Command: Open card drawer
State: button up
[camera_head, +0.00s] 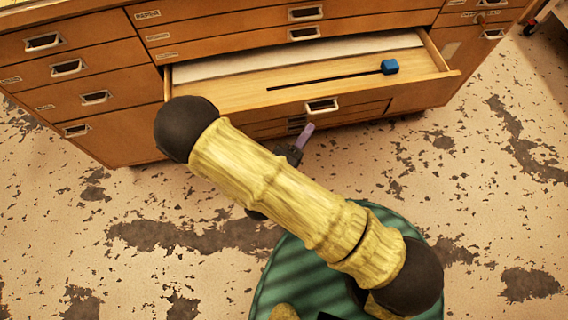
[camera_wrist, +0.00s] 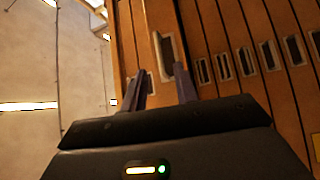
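The wooden cabinet (camera_head: 120,120) has several drawers with metal pull handles and small labels. The label marking the card drawer is too small for me to make out. One wide drawer (camera_head: 235,95) stands pulled out, with a metal handle (camera_head: 322,106) on its front. My gripper (camera_head: 306,131) is just below and in front of that handle, partly hidden by my arm; one purple finger shows. In the wrist view my gripper (camera_wrist: 161,70) is open, its fingers apart. A handle (camera_wrist: 164,54) appears beyond and between the fingertips; I cannot tell whether they touch it.
A blue-headed dark stick (camera_head: 389,67) and a white sheet (camera_head: 290,58) lie in the open drawer. Shut drawers are above, left and below. The worn floor (camera_head: 480,200) is clear in front. A wheeled object (camera_head: 531,28) stands at the top right.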

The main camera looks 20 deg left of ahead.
jog(key=p+v, duration=0.1)
jog(key=v, duration=0.9)
jog(key=shift+s, duration=0.3)
jog(key=shift+w+a+f, duration=0.1)
